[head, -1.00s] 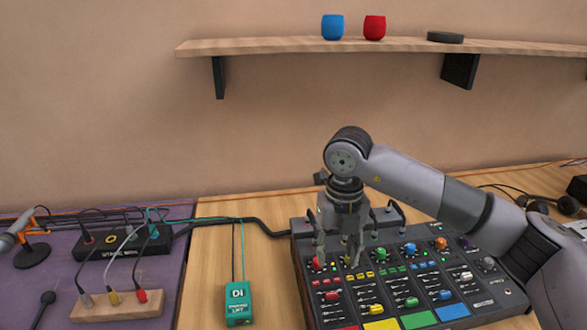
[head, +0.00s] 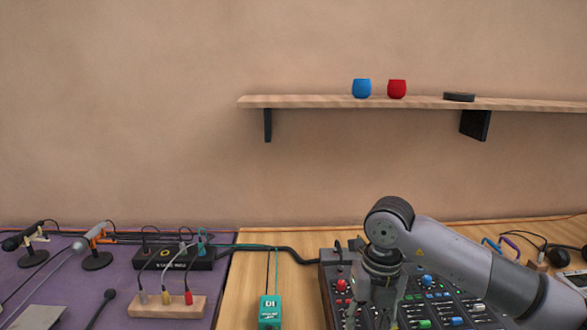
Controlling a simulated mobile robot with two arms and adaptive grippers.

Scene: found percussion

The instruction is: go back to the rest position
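My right arm comes in from the right, over the mixer. My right gripper (head: 369,315) points down over the left part of the mixer, near the bottom edge of the head view. Its two fingers look spread apart, with nothing visible between them. The fingertips are close to the picture's edge, so whether they touch the mixer cannot be told. My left gripper is not in view.
The black mixer (head: 332,283) with coloured knobs stands on the wooden table. Left of it are a teal DI box (head: 270,312), a wooden jack block (head: 168,306), a black box (head: 172,258) and microphones (head: 97,260). A wall shelf (head: 310,102) holds blue and red cups.

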